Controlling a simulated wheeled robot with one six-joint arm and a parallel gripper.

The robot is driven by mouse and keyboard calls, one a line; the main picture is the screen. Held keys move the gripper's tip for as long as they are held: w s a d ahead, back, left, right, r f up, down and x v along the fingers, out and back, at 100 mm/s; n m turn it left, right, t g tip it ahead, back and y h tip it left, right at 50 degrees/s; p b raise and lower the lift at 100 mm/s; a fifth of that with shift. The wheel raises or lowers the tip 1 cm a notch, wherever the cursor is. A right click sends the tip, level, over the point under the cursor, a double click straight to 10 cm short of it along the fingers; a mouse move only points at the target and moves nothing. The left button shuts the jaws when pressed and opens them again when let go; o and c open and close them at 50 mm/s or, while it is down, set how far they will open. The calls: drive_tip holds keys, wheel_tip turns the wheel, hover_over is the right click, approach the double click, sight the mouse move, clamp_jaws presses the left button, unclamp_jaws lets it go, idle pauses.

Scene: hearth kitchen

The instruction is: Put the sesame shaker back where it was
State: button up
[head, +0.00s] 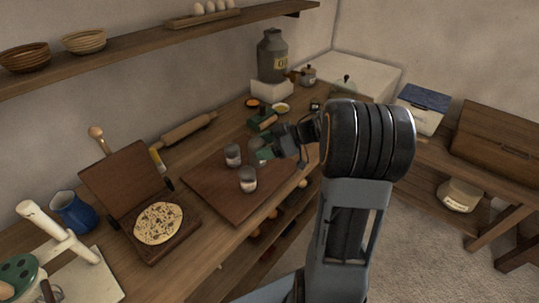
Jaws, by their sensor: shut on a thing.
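My gripper (268,148) is over the far right part of a dark wooden board (212,190) on the counter. It is shut on a small pale green thing (260,144) that looks like a shaker; my fingers partly cover it, and no label can be read. Two shakers with grey lids stand upright on the board: one farther back (233,155), one nearer (248,181), just below and left of my gripper. They are apart from each other. I cannot tell from labels which one holds sesame.
A flatbread (158,223) lies on an open wooden press (125,180) at left. A rolling pin (187,130) lies along the wall. A green object (263,122) and small bowls (281,108) stand behind my gripper. The board's left part is clear.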

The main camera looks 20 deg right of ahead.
drive_tip(key=shift+w+d+f, duration=0.85)
drive_tip(key=shift+w+f, duration=0.1)
drive_tip(key=shift+f, duration=0.75)
drive_tip(key=shift+w+d+f, duration=0.9)
drive_tip(key=shift+w+f, duration=0.1)
drive_tip(key=shift+f, duration=0.75)
drive_tip(key=shift+w+d+f, duration=0.85)
drive_tip(key=shift+w+f, duration=0.1)
drive_tip(key=shift+f, duration=0.75)
drive_tip(key=shift+f, duration=0.15)
drive_tip(key=o, duration=1)
